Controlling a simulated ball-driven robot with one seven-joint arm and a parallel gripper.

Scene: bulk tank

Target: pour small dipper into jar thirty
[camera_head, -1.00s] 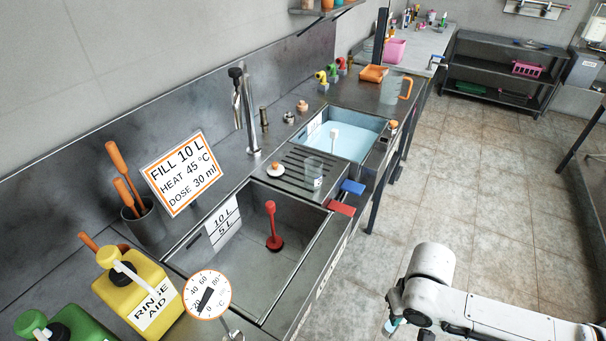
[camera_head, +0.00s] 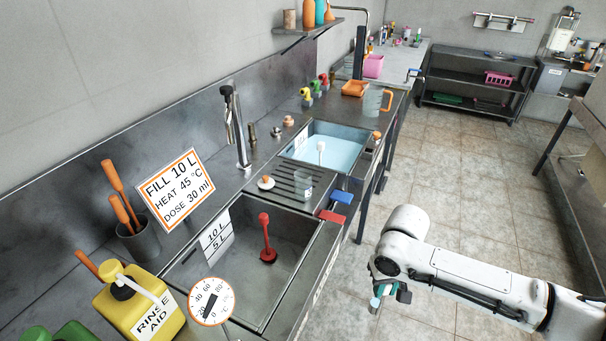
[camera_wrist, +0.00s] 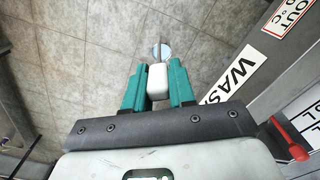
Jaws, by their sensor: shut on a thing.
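My gripper (camera_head: 386,294) hangs over the open floor to the right of the sink counter. In the wrist view its two teal fingers (camera_wrist: 159,88) are shut on the white handle of the small dipper (camera_wrist: 158,80). The dipper's small round bowl (camera_wrist: 161,50) shows beyond the fingertips, pale blue inside. A small clear jar (camera_head: 304,185) with a white mark stands upright on the ribbed drainboard between the two basins, apart from my gripper. I cannot read its mark, so I cannot tell whether it is jar thirty.
The near basin (camera_head: 215,285) holds a red plunger-like stopper (camera_head: 268,250). The far basin (camera_head: 352,131) holds pale blue liquid. Blue (camera_head: 341,197) and red (camera_head: 332,216) levers stick out from the counter's front edge. A clear jug (camera_head: 374,104) stands farther back. The floor aisle is clear.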

